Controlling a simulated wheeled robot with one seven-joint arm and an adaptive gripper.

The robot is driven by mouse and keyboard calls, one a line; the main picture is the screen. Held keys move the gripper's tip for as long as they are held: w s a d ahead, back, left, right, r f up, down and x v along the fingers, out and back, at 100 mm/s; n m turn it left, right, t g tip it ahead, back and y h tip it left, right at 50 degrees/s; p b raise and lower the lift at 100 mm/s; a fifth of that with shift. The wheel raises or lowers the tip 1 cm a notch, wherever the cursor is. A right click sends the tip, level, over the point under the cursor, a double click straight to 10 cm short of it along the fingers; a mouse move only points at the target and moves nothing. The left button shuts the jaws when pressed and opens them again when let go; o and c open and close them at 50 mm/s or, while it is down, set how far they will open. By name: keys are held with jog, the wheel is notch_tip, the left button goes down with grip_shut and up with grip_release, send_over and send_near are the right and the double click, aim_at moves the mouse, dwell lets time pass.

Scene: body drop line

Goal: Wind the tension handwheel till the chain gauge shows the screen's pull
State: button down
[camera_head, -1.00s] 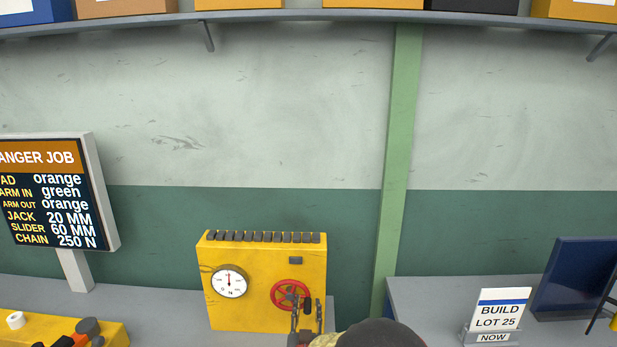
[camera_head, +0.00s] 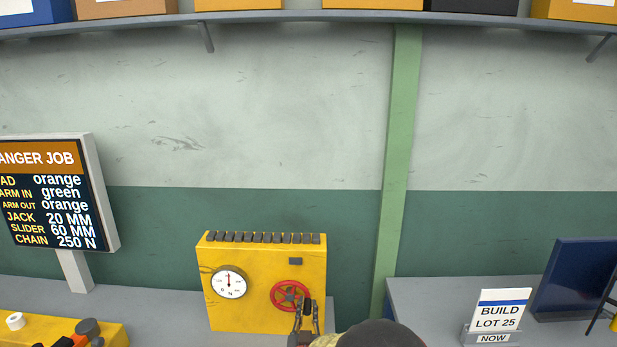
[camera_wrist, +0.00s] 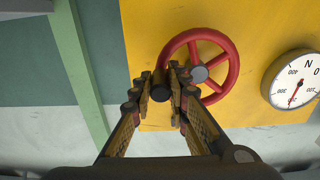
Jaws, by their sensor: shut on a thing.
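The yellow tension unit (camera_head: 250,305) stands on the grey bench, with the red handwheel (camera_head: 277,296) on the right of its face. The handwheel also shows in the wrist view (camera_wrist: 232,66). My gripper (camera_head: 307,312) is shut on the handwheel's dark crank knob (camera_wrist: 161,92), at the wheel's lower right in the head view. The white chain gauge (camera_head: 228,282) is on the left of the face. The screen (camera_head: 60,190) shows CHAIN 250 N.
A green post (camera_head: 395,180) rises behind, right of the unit. A sign reading BUILD LOT 25 (camera_head: 500,310) and a blue panel (camera_head: 575,280) stand on the right bench. A yellow fixture (camera_head: 110,335) is at lower left. A shelf with boxes runs along the top.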

aim_at(294, 310)
jog(key=f+b, duration=0.1)
jog(key=a+f+b, duration=0.1)
jog(key=f+b, duration=0.1)
jog(key=shift+a+f, duration=0.1)
jog(key=shift+a, duration=0.05)
dwell(0.3)
jog(key=shift+w+a+f+b, duration=0.1)
jog(key=shift+a+f+b, duration=0.4)
jog(key=shift+a, duration=0.2)
jog(key=shift+a+f+b, duration=0.35)
jog(key=shift+a+b, duration=0.25)
jog(key=shift+a, duration=0.05)
jog(key=shift+r, duration=0.1)
jog(key=shift+a, duration=0.2)
